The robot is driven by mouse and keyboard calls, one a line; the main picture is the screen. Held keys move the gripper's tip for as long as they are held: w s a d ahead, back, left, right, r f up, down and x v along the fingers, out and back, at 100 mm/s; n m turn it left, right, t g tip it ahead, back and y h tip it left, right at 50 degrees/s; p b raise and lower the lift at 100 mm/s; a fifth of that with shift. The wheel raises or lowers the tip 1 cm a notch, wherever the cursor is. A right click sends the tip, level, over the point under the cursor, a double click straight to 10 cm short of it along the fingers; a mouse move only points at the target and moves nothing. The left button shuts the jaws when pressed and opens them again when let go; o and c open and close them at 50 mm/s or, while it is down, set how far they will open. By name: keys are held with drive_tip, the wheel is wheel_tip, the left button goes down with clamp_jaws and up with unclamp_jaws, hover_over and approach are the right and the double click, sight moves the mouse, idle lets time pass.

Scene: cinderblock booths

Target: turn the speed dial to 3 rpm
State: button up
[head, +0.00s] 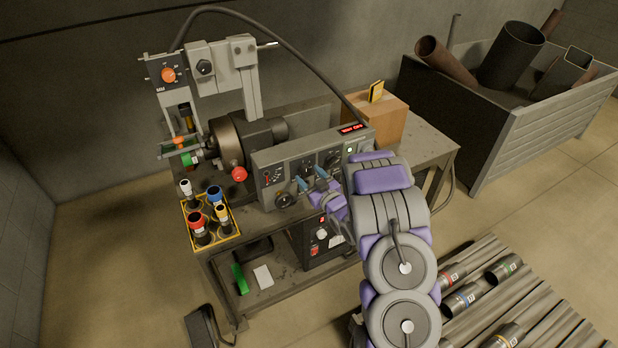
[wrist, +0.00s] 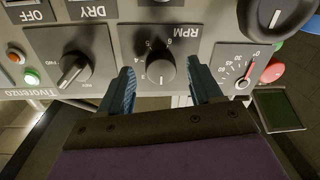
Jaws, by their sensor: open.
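The speed dial (wrist: 160,70) is a round black knob on a dark plate marked RPM, upside down in the wrist view. Some scale digits show around it; a pale mark is on the knob, but I cannot read its setting. My gripper (wrist: 161,66) is open, with one blue finger on each side of the dial. There seem to be gaps between fingers and knob; contact is not clear. In the head view my gripper (head: 311,178) is at the front of the grey control panel (head: 262,160), and its fingers partly hide the dial.
A direction knob (wrist: 75,70) and a gauge with a red needle (wrist: 240,72) flank the dial. A large black knob (wrist: 277,14) and a red button (wrist: 272,72) are nearby. A yellow tray (head: 232,236) of coloured tools sits left of the panel.

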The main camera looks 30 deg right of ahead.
drive_tip(key=shift+w, duration=0.35)
drive_tip(key=c, duration=1)
drive_tip(key=shift+c, duration=0.2)
drive_tip(key=shift+r+m+p, duration=0.1)
drive_tip(key=shift+m+p, duration=0.2)
drive_tip(key=shift+p, duration=0.25)
drive_tip(key=shift+r+m+p, duration=0.15)
drive_tip(key=shift+m+p, duration=0.45)
drive_tip(key=shift+p, duration=0.3)
drive_tip(key=m+p, duration=0.2)
drive_tip(key=p, duration=0.1)
drive_tip(key=shift+m, duration=0.3)
drive_tip(key=m+p, duration=0.4)
drive_tip(key=m, duration=0.1)
drive_tip(key=shift+m+t, duration=0.3)
drive_tip(key=shift+m, duration=0.1)
